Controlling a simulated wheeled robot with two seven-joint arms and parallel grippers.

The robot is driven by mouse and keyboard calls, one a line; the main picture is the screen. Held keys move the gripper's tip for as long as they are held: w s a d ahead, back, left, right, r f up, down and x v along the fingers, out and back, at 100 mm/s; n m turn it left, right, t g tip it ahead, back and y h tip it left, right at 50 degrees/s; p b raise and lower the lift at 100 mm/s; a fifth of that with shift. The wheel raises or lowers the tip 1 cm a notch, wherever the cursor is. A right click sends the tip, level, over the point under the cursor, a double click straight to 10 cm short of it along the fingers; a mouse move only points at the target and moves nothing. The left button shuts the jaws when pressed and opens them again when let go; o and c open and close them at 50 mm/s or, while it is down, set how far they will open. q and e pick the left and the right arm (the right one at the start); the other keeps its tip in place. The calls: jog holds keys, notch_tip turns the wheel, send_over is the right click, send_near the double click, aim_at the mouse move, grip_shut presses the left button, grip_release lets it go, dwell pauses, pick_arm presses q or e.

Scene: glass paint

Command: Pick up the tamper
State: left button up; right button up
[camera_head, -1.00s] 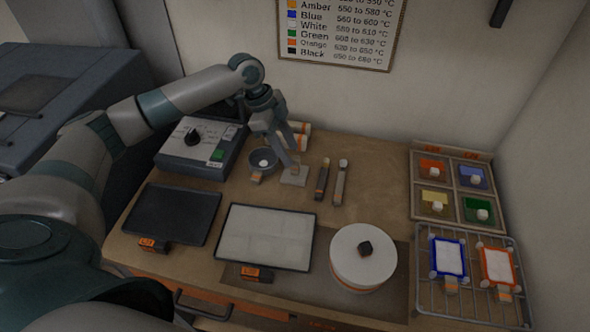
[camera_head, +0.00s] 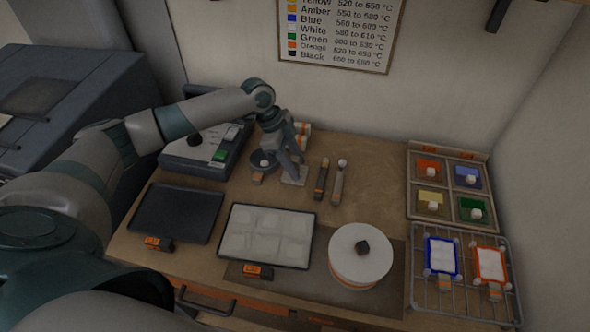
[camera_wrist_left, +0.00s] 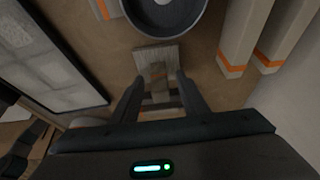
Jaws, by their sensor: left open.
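The tamper (camera_head: 293,177) shows as a pale square plate on the table, right of the small dark bowl. In the left wrist view, the tamper's plate (camera_wrist_left: 145,53) has a brown upright part on it, which lies between my fingertips. My left gripper (camera_head: 297,165) points down over the tamper, and its fingers are apart. In the left wrist view, my left gripper (camera_wrist_left: 160,80) has one finger on each side of the tamper's upright part. Whether either finger touches it, I cannot tell. My right gripper is not in view.
A dark bowl (camera_head: 263,168) stands close to the left gripper. Two slim tools (camera_head: 321,180) lie to the right. A white-filled tray (camera_head: 265,235) is in front, with a round white turntable (camera_head: 361,268) beside it. Orange-banded white containers (camera_wrist_left: 234,45) stand behind the tamper.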

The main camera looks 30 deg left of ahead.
aim_at(298, 160)
pick_arm(q)
grip_shut()
jog(key=shift+r, duration=0.15)
jog(key=shift+w+r+b, duration=0.1)
jog(key=shift+r+b, duration=0.35)
jog(key=r+b, duration=0.1)
jog(key=d+r+b, duration=0.1)
jog(key=r, duration=0.1)
jog(key=shift+r, duration=0.15)
jog(key=s+d+r+b, duration=0.3)
jog(key=d+r, duration=0.3)
jog(key=d, duration=0.4)
jog(key=shift+d+r, duration=0.15)
jog(key=shift+r, duration=0.2)
